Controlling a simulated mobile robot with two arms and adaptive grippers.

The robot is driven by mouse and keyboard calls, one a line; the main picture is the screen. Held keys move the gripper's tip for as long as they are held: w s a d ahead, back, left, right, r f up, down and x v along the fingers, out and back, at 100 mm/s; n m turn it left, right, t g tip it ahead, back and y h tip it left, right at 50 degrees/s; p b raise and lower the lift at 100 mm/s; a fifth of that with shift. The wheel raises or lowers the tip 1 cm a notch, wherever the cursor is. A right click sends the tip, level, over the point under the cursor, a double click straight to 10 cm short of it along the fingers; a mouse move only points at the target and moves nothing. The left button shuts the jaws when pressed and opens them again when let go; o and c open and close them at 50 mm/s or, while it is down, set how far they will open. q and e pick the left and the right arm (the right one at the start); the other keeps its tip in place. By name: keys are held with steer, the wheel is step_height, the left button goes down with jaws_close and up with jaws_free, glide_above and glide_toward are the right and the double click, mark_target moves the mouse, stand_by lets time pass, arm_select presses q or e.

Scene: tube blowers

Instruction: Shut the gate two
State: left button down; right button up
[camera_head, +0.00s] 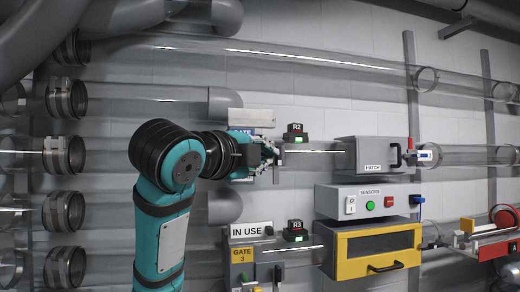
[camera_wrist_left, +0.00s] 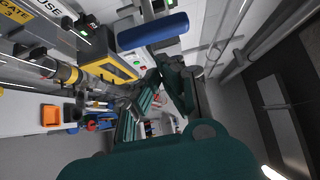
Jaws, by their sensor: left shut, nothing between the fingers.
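In the left wrist view a blue cylindrical grip (camera_wrist_left: 152,31) is close to the camera, above the fingers (camera_wrist_left: 160,85). My right gripper is not in view.
Below are gate three (camera_head: 243,258) with an IN USE sign (camera_head: 252,231), and the R3 box (camera_head: 295,231). To the right are the grey hatch box (camera_head: 370,153), the sensors panel (camera_head: 365,203) and a yellow-fronted box (camera_head: 375,248). Clear tubes (camera_head: 300,60) run along the wall.

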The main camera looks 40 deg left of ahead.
arm_select(q)
steer(key=shift+w+a, duration=0.55)
steer(key=shift+a, duration=0.2)
steer(key=w+a+p, duration=0.2)
steer(key=w+a, duration=0.4)
steer(key=a, duration=0.1)
steer(key=shift+a+p, duration=0.15)
steer(key=shift+p, duration=0.2)
steer(key=shift+w, duration=0.1)
